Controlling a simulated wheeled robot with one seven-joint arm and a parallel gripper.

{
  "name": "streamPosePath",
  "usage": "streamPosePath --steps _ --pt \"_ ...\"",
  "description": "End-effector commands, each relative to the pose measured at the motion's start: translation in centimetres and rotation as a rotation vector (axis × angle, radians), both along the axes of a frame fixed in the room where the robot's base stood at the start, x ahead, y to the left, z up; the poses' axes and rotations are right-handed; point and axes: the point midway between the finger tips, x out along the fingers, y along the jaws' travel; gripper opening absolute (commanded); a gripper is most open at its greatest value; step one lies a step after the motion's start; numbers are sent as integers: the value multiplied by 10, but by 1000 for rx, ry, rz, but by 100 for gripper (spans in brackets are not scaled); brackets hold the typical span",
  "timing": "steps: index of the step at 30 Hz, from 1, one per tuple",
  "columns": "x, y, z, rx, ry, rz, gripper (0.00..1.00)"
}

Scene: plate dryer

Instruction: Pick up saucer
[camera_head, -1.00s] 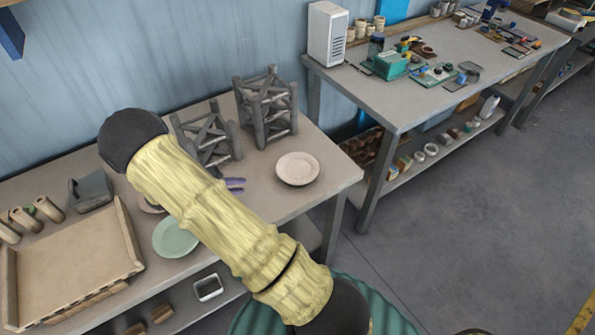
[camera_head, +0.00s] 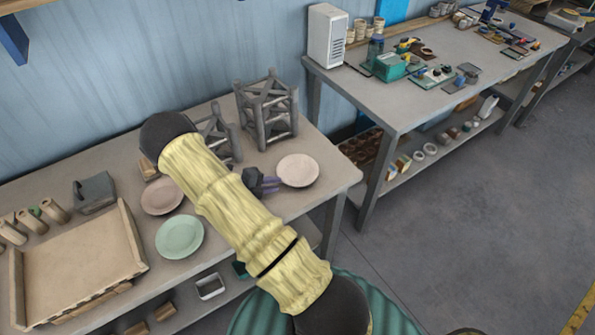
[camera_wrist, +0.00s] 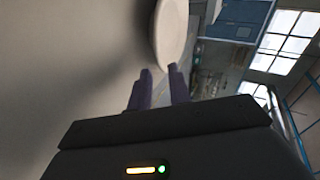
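A pale pinkish-white saucer (camera_head: 298,170) lies near the right end of the workbench. In the wrist view the saucer (camera_wrist: 171,32) shows nearly edge-on, just beyond the fingertips. My gripper (camera_head: 276,183) is at the saucer's left edge in the head view, its purple fingers pointing toward it. In the wrist view the fingers of my gripper (camera_wrist: 160,68) are apart, with the near rim at or just past the tips. I cannot tell whether they touch the rim.
A pinkish plate (camera_head: 162,197) and a green plate (camera_head: 180,237) lie to the left, near a wooden tray (camera_head: 140,240). A grey rod frame (camera_head: 267,108) stands behind the saucer. My arm hides part of the bench. A second cluttered bench (camera_head: 430,100) stands at the right.

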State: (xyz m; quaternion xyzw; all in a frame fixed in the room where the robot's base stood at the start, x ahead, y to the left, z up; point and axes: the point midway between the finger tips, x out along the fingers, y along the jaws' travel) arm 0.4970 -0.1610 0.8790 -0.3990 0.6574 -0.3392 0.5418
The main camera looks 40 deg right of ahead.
Motion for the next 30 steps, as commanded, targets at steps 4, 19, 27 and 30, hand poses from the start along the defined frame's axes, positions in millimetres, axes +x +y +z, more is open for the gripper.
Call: streamPosePath --steps 4,19,27,30 --pt "0 0 0 0 0 1 19" --pt "-8 -42 -20 -1 2 -1 19" --pt "-8 -45 -24 0 0 1 19" --pt "-8 -46 -24 0 0 -1 19"
